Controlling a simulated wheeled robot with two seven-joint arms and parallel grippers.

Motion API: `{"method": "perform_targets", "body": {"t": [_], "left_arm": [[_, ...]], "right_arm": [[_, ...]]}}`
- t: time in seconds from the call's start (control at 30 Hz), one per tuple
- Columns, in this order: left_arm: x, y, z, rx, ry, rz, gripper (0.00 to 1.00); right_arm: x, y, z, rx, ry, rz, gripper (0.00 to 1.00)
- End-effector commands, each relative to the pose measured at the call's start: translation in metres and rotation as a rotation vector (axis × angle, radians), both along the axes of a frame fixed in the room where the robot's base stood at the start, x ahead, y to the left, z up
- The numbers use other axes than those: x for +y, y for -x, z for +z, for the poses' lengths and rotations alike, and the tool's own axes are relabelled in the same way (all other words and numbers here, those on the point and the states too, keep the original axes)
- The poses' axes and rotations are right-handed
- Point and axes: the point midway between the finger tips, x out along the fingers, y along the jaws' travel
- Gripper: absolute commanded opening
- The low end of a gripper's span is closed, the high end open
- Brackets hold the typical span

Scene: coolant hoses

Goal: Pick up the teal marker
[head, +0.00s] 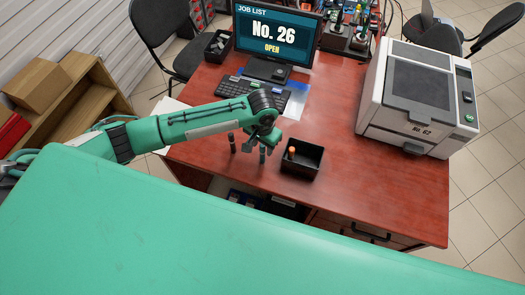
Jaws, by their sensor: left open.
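My left gripper (262,137) is open and hangs from the dark wrist over the desk, pointing down. A slim dark-teal upright piece (262,155) shows right below it; it looks like the teal marker standing on end, but it is small and partly covered by the gripper. I cannot tell if the fingers touch it. Another slim dark upright piece (232,142) stands a little to the left. My right gripper is not in view.
A black open box (302,160) with an orange-topped item (291,152) sits just right of the gripper. A keyboard (254,92) and monitor (277,38) are behind, and a grey-white machine (418,95) stands at the right. The red-brown desk (370,190) is clear in front of the machine.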

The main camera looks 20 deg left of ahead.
Motion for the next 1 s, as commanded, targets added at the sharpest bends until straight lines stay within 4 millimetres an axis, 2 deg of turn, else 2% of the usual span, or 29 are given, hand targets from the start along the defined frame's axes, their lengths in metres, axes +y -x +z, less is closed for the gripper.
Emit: {"method": "perform_targets", "body": {"t": [0.03,0.2,0.43,0.6,0.67,1.0], "left_arm": [[0.0,0.0,-0.005,0.003,-0.002,0.001,0.43],[0.0,0.0,-0.021,0.0,0.0,0.0,0.43],[0.0,0.0,-0.023,-0.001,0.0,-0.001,0.43],[0.0,0.0,-0.023,-0.001,0.0,-0.001,0.1],[0.0,0.0,-0.023,-0.001,0.0,-0.001,0.0],[0.0,-0.001,-0.021,-0.001,0.0,0.0,0.0]], "right_arm": [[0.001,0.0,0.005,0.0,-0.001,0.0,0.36],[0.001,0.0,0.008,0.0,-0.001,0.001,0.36],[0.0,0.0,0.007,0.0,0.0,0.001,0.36],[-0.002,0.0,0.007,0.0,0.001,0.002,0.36],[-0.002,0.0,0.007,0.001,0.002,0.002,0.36],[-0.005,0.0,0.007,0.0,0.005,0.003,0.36]]}}
